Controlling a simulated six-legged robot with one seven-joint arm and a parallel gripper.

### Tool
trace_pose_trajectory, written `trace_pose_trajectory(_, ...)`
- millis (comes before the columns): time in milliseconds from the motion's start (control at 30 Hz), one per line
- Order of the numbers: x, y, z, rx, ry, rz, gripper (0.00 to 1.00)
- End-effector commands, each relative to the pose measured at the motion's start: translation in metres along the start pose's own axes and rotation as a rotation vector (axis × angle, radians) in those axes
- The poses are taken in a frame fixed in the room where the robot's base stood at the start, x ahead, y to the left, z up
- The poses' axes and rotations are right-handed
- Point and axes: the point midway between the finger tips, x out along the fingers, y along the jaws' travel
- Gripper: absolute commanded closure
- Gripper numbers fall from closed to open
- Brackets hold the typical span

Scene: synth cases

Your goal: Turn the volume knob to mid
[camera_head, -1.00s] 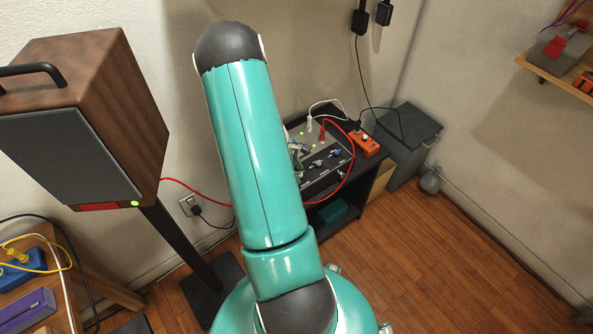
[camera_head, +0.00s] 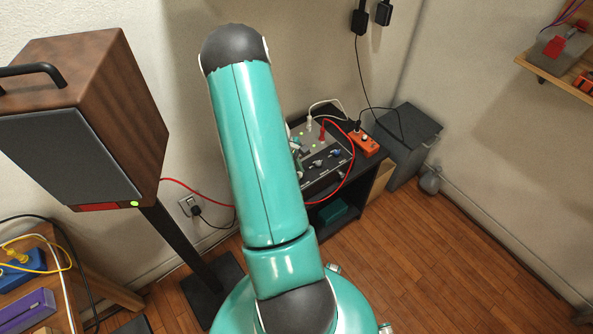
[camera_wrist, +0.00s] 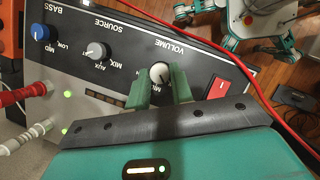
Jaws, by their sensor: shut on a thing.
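The amplifier's control panel (camera_wrist: 118,58) fills the upper left of the wrist view, with its lettering upside down. The volume knob (camera_wrist: 160,72), pale and round, sits under the VOLUME label. My gripper (camera_wrist: 161,80) is shut on it, one green finger on each side. I cannot read the knob's exact pointer direction. The source knob (camera_wrist: 98,51) and the blue bass knob (camera_wrist: 40,32) are farther left on the panel. In the head view, the amplifier (camera_head: 335,165) stands on a dark stand, partly hidden by my arm, which also hides the gripper's tips.
A red switch (camera_wrist: 221,88) is right of the volume knob. Red and white plugs (camera_wrist: 30,92) enter the panel at left. A red cable (camera_head: 353,165) loops beside the amplifier. An orange power strip (camera_head: 365,143) lies beside it. A wooden speaker (camera_head: 125,110) stands at left.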

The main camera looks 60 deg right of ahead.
Motion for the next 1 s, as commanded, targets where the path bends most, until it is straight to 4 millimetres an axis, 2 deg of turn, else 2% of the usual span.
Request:
trace_pose_trajectory(600, -0.0003, 0.0059, -0.0003, 0.520, 0.004, -0.214, 1.00)
trace_pose_trajectory(1000, -0.0001, 0.0075, 0.0005, 0.713, 0.006, -0.293, 1.00)
